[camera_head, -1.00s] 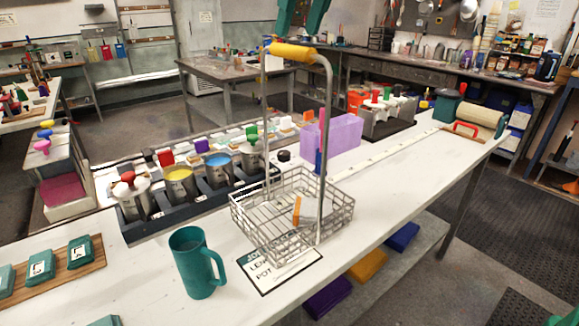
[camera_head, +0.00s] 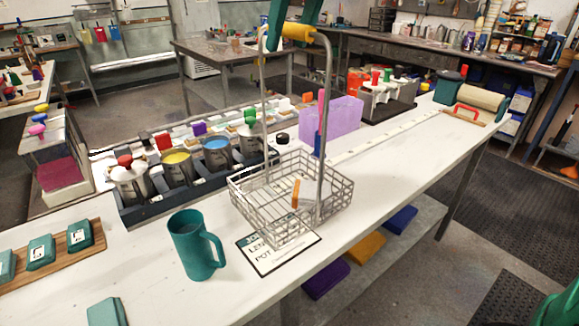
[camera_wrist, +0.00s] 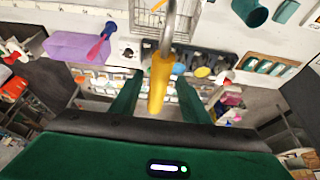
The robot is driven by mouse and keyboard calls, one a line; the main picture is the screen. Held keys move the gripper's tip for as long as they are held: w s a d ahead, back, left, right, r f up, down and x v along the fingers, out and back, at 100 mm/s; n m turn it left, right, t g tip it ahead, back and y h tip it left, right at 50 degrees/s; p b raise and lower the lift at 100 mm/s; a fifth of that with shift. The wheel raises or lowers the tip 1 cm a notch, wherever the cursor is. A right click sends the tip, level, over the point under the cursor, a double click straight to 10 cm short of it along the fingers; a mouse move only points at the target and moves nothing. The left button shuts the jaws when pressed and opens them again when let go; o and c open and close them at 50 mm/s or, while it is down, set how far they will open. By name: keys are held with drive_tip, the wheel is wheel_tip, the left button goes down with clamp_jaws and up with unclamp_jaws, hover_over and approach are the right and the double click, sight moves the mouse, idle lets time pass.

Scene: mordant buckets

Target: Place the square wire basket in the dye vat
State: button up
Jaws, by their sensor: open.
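The square wire basket (camera_head: 334,208) stands on the white bench, with a tall grey loop handle topped by a yellow grip (camera_head: 297,32). A small orange and white block shows in or behind its mesh. My green gripper (camera_head: 293,22) is at the top of the handle. In the wrist view, my gripper's fingers (camera_wrist: 157,92) are apart on either side of the yellow grip (camera_wrist: 160,82), with gaps showing. A purple, see-through box-like vat (camera_head: 342,122) stands behind the basket; I cannot tell for sure that it is the dye vat.
A teal mug (camera_head: 194,246) stands in front-left of the basket, near a printed card (camera_head: 268,258). A dark rack (camera_head: 150,212) with several dye pots is at the left. A roller device (camera_head: 482,98) is at the far right. The bench is clear right of the basket.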

drive_tip(key=shift+w+x, duration=0.2)
drive_tip(key=shift+x, duration=2)
drive_tip(key=shift+d, duration=0.1)
drive_tip(key=shift+f, duration=0.2)
clamp_jaws()
